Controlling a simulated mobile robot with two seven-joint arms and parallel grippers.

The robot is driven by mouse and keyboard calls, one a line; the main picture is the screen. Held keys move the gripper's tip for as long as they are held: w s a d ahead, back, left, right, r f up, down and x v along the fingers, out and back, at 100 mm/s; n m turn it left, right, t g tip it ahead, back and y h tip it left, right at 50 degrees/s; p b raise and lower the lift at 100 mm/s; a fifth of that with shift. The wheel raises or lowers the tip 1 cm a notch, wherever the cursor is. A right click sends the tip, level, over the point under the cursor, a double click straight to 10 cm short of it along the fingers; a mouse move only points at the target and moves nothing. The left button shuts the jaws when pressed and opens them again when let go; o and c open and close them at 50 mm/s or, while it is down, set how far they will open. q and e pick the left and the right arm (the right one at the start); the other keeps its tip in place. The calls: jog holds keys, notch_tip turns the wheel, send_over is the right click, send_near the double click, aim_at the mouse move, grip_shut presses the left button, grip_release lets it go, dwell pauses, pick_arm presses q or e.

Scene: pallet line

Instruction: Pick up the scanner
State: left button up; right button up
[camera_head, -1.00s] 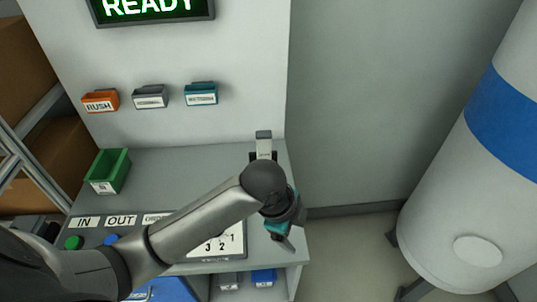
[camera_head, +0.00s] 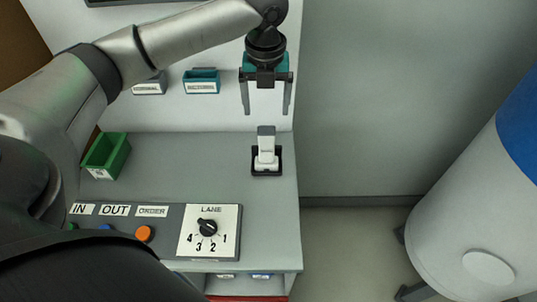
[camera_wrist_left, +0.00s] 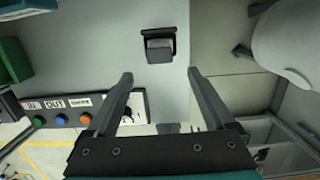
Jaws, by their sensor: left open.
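The scanner (camera_head: 266,146) is a white and grey handheld device standing upright in a black cradle (camera_head: 266,174) at the right end of the grey worktop. My left gripper (camera_head: 266,110) is open and empty, pointing down, with its fingers in the air above and behind the scanner in the head view. In the left wrist view the scanner (camera_wrist_left: 159,43) sits in its dark cradle, beyond the open fingertips (camera_wrist_left: 160,75) and apart from them. My right gripper does not show.
A control panel with a lane dial (camera_head: 208,228) and an orange button (camera_head: 144,233) lines the worktop's front. A green bin (camera_head: 106,156) stands at the left. A teal wall bin (camera_head: 201,81) hangs behind. A large white and blue tank (camera_head: 475,220) stands right. The middle worktop is clear.

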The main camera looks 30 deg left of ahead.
aim_at(266, 141)
pick_arm(q)
jog(key=f, duration=0.4)
jog(key=w+f, duration=0.1)
jog(key=f, duration=0.4)
jog(key=a+f+b, duration=0.1)
jog(key=f, duration=0.3)
jog(key=shift+w+f, duration=0.25)
jog(key=shift+f, duration=0.1)
jog(key=shift+c, duration=0.4)
grip_shut()
